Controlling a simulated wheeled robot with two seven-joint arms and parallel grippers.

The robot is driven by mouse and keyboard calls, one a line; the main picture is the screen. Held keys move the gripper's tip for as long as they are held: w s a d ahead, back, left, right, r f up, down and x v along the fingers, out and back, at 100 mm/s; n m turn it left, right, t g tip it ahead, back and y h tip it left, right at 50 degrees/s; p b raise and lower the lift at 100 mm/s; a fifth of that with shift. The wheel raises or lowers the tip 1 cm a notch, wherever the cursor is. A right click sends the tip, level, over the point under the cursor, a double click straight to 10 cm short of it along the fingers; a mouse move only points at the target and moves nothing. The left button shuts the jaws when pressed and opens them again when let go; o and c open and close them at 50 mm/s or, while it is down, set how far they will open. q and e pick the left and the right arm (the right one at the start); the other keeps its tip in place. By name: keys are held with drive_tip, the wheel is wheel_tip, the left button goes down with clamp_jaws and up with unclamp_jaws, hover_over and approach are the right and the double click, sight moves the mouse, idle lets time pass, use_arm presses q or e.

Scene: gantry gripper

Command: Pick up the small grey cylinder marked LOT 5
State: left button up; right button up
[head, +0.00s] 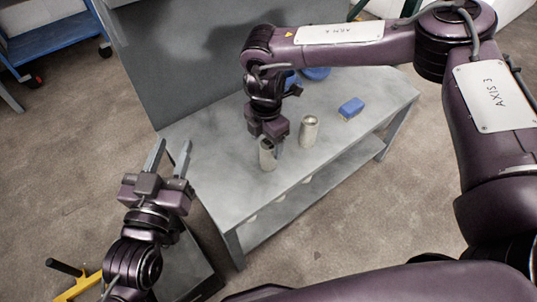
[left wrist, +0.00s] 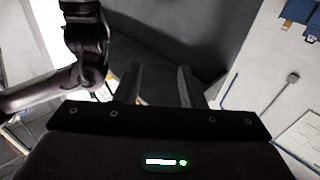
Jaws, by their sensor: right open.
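Two small grey cylinders stand upright on the grey table (head: 215,140) in the head view. One cylinder (head: 267,158) is at the front, directly under my right gripper. The other cylinder (head: 309,132) stands to its right, clear of the gripper. I cannot read a LOT mark on either. My right gripper (head: 269,144) is open and points down at the top of the front cylinder; a finger shows beside it, and I cannot tell whether they touch. My left gripper (head: 168,158) is open and empty off the table's left end. Its spread fingers (left wrist: 158,85) also show in the left wrist view.
A blue block (head: 351,108) lies on the table to the right, and blue round objects (head: 315,73) sit behind my right wrist. A grey panel (head: 175,60) rises at the table's back. The table's left part is clear.

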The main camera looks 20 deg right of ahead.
sight(268, 163)
drive_tip(key=f, duration=0.1)
drive_tip(key=f+b, duration=0.1)
drive_tip(key=f, duration=0.2)
drive_tip(key=shift+d+f, duration=0.15)
drive_tip(key=shift+d, duration=0.15)
use_arm(q)
wheel_tip(268, 163, up, 12)
drive_tip(key=s+a+t+h, duration=0.1)
drive_tip(key=s+t+h, duration=0.1)
drive_tip(key=t, duration=0.4)
drive_tip(key=shift+s+a, duration=0.3)
drive_tip(key=shift+a, duration=0.1)
use_arm(e)
drive_tip(key=shift+f, duration=0.1)
drive_tip(key=c, duration=1.4)
